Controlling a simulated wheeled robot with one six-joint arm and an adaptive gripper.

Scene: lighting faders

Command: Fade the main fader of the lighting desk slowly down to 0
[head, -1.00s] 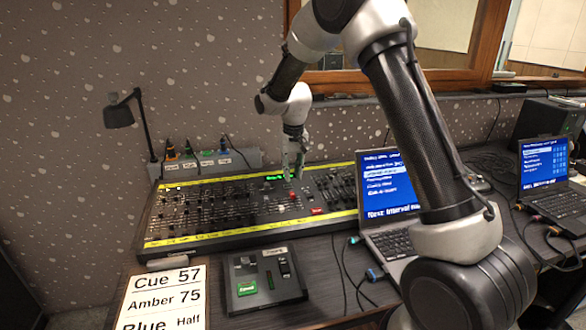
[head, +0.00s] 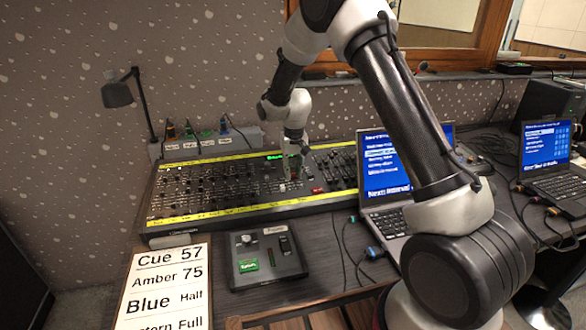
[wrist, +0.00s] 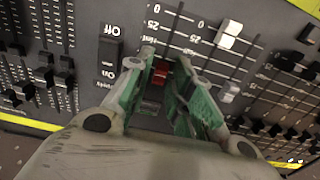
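The lighting desk (head: 190,222) is a long black console edged with yellow strips, lying on the table. In the wrist view its red fader cap (wrist: 160,73), likely the main fader, sits between the green-padded fingers of my gripper (wrist: 163,68). The fingertips are on either side of the cap, with a small gap seeming to show at the right. In the head view my gripper (head: 293,172) points down at the desk and mostly hides the cap. White fader caps (wrist: 228,32) stand to the right in the wrist view. Scale marks 0 and 25 show near the red cap.
A small black box with a green button (head: 249,265) and a cue card (head: 165,295) lie in front of the desk. A laptop (head: 386,170) stands close to its right. A lamp (head: 118,95) rises behind left. Several neighbouring faders crowd the desk.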

